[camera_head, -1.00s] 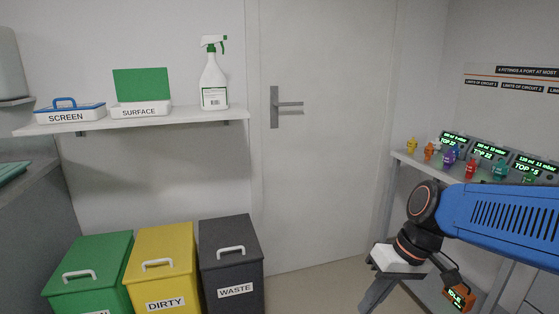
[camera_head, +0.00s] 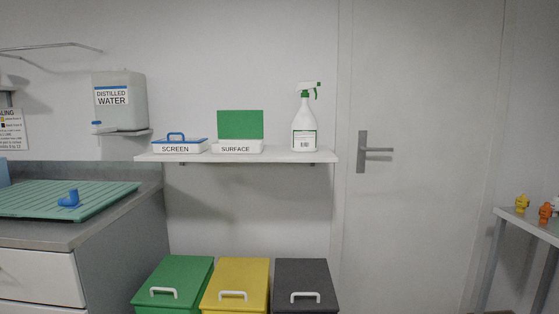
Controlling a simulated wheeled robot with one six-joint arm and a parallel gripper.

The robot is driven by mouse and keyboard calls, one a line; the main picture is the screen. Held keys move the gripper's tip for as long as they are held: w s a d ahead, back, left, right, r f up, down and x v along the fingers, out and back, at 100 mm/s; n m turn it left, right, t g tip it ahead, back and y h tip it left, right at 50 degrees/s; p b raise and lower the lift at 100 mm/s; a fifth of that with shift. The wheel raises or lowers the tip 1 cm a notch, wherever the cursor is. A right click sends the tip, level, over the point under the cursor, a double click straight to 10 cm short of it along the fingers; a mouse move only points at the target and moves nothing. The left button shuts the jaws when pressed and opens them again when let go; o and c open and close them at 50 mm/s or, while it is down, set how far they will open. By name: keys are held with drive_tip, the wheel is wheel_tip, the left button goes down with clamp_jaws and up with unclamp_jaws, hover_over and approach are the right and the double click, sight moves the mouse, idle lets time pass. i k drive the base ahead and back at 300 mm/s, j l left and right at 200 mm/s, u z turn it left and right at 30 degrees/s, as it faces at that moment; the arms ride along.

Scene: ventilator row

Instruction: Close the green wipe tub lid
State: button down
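The wipe tub labelled SURFACE (camera_head: 236,149) is a low white box on the wall shelf. Its green lid (camera_head: 240,125) stands upright along the tub's back edge, so the tub is open. The tub labelled SCREEN (camera_head: 175,149) sits to its left with its blue lid (camera_head: 180,140) down and a handle on top. My gripper and arm are not in the current view.
A spray bottle (camera_head: 304,125) stands at the right of the shelf (camera_head: 278,157). Green (camera_head: 175,276), yellow (camera_head: 237,276) and black (camera_head: 304,273) bins stand below. A counter with a green mat (camera_head: 105,190) is at left, a water container (camera_head: 118,110) above it. A closed door (camera_head: 422,150) is at right.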

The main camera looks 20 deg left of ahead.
sight(232, 124)
drive_tip(key=j+u, duration=0.2)
drive_tip(key=j, duration=0.4)
drive_tip(key=j+u, duration=0.15)
drive_tip(key=j, duration=0.5)
drive_tip(key=i+j+u, duration=0.2)
drive_tip(key=j, duration=0.4)
